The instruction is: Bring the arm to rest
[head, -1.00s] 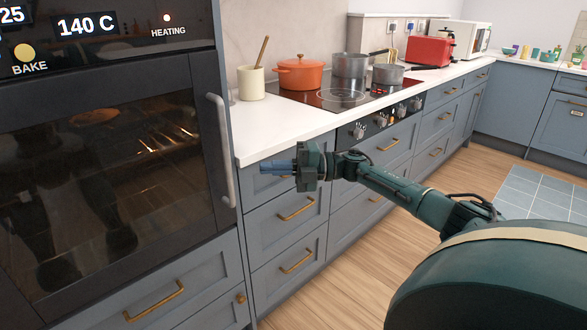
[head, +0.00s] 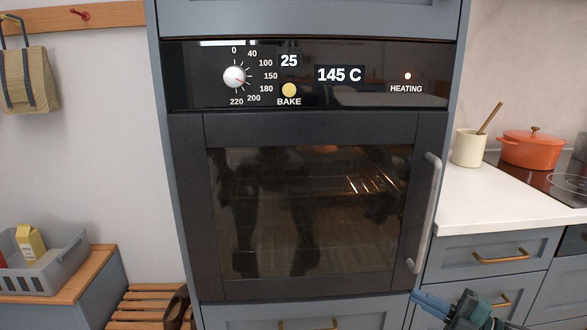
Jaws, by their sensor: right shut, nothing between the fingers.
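My right gripper (head: 432,303) shows at the bottom right of the head view, in front of the drawers beside the oven. Its fingers are shut with nothing between them. They point left, near the lower end of the oven door handle (head: 428,210); I cannot tell whether they touch it. Most of the right arm is below the picture. The oven (head: 310,290) is closed, its display reads 145 C and 25, and the red heating light is lit. My left gripper is not in view.
Drawers (head: 490,245) under a white counter (head: 500,200) stand right of the oven, with an orange pot (head: 532,152) and a utensil crock (head: 468,148). At left are a grey crate (head: 60,280) on a wooden-topped bench, a slatted rack (head: 140,305) and a hanging bag (head: 30,80).

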